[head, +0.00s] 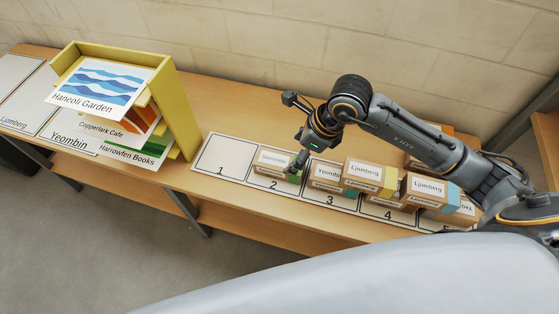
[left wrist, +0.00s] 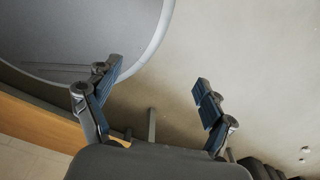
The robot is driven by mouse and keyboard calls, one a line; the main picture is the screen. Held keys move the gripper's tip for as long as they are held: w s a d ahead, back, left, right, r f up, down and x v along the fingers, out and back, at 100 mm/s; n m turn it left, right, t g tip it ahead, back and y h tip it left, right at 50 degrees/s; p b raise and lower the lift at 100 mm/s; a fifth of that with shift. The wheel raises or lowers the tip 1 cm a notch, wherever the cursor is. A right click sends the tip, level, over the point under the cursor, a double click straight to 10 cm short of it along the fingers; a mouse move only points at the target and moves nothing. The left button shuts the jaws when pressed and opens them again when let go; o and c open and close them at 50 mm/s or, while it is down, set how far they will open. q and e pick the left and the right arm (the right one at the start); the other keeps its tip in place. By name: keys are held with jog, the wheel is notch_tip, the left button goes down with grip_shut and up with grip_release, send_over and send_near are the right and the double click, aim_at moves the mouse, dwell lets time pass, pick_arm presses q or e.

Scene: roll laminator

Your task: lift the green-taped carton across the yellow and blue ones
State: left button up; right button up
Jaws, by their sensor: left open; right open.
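The green-taped carton (head: 277,163) sits on cell 2 of the numbered mat, its green tape at its right end. The yellow-taped carton (head: 365,176) stands right of it, between cells 3 and 4, and the blue-taped carton (head: 428,190) stands further right; both look raised on lower cartons. My right gripper (head: 296,131) is open, one finger close to the green-taped end and the other up and to the left; I cannot tell whether it touches. My left gripper (left wrist: 158,74) is open and empty in the left wrist view, away from the cartons.
A teal-taped carton (head: 327,174) sits on cell 3. Cell 1 (head: 224,156) of the mat is empty. A yellow frame (head: 176,108) with printed sheets, including a Haneoli Garden sign (head: 99,84), stands left. Bare table lies behind the mat. A block wall backs the table.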

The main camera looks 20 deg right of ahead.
aim_at(280, 161)
jog(key=x, duration=0.2)
jog(key=shift+w+a+f, duration=0.15)
jog(key=shift+w+f, duration=0.15)
jog(key=shift+f, duration=0.05)
jog(key=shift+p+x, duration=0.55)
jog(key=shift+x, duration=0.25)
jog(key=f, duration=0.1)
jog(key=w+a+f, duration=0.1)
jog(key=f+p, duration=0.1)
jog(key=shift+w+a, duration=0.2)
jog(key=shift+w, duration=0.1)
jog(key=shift+f, duration=0.3)
jog(key=shift+c, duration=0.4)
jog(key=c, duration=1.1)
jog(key=shift+c, duration=1.4)
pick_arm(q)
jog(key=shift+w+r, duration=0.4)
jog(key=shift+r, duration=0.2)
jog(key=shift+w+r, duration=0.35)
jog(key=shift+r, duration=0.25)
pick_arm(e)
jog(key=shift+w, duration=0.1)
